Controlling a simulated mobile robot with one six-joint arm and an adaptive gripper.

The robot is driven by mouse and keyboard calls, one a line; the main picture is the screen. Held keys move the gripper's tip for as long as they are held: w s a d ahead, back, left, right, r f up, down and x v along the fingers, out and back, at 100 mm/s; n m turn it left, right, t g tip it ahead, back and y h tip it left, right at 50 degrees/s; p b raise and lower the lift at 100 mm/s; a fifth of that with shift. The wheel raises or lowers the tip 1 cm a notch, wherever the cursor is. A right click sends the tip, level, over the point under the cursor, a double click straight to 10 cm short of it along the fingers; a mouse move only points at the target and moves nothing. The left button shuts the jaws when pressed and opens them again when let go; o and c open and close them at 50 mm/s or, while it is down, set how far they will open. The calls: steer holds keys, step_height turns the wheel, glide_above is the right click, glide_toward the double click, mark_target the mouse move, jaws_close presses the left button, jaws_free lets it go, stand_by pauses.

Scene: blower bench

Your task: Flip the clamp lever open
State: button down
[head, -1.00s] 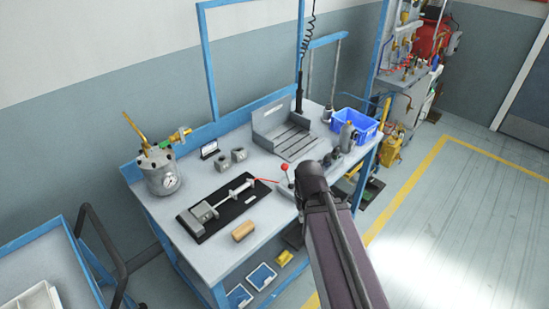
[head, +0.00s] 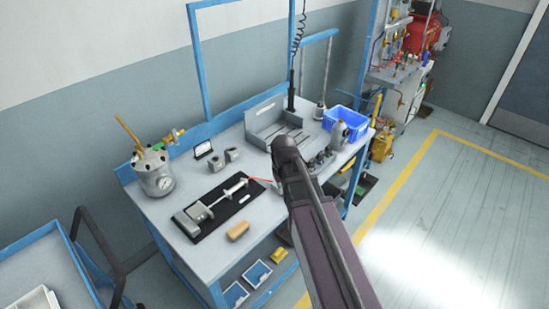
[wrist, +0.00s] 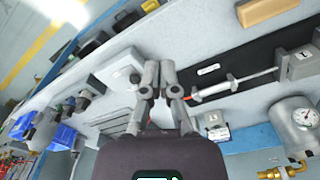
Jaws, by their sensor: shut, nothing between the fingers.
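My gripper (wrist: 159,76) is shut and empty in the wrist view, its two grey fingers close together above the bench. A pale plate (wrist: 115,70) with a small dark part lies just left of the fingers and looks like the clamp's base. The clamp lever with its red ball cannot be made out now; in the head view my arm covers its place. A red rod end (wrist: 191,99) shows just right of the fingers, beside the black mat. I cannot tell whether the fingers touch the lever.
The black mat (head: 202,233) carries a grey slide tool. A tan block (head: 238,230) lies in front of it. A pressure pot (head: 154,173) stands at the left end, a blue bin (head: 346,121) at the right. A grey slotted fixture (head: 262,125) stands at the back.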

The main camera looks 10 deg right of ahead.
steer(key=w+r+n+p, duration=0.1)
steer(key=w+r+p, duration=0.1)
steer(key=w, duration=0.9)
steer(key=w+a+r+n+p, duration=0.1)
steer(key=w+r+n+p, duration=0.1)
steer(key=w, duration=0.8)
steer(key=shift+w+r+n+t, duration=0.3)
steer(key=shift+w+r+t, duration=0.1)
steer(key=shift+f, duration=0.2)
step_height(320, 180, down, 10)
steer(key=w+b, duration=0.1)
steer(key=b, duration=0.9)
steer(key=s, duration=0.1)
steer(key=s+d+r, duration=0.1)
steer(key=s+p, duration=0.1)
steer(key=shift+s+d+r, duration=0.25)
steer(key=shift+d, duration=0.1)
steer(key=shift+d, duration=0.1)
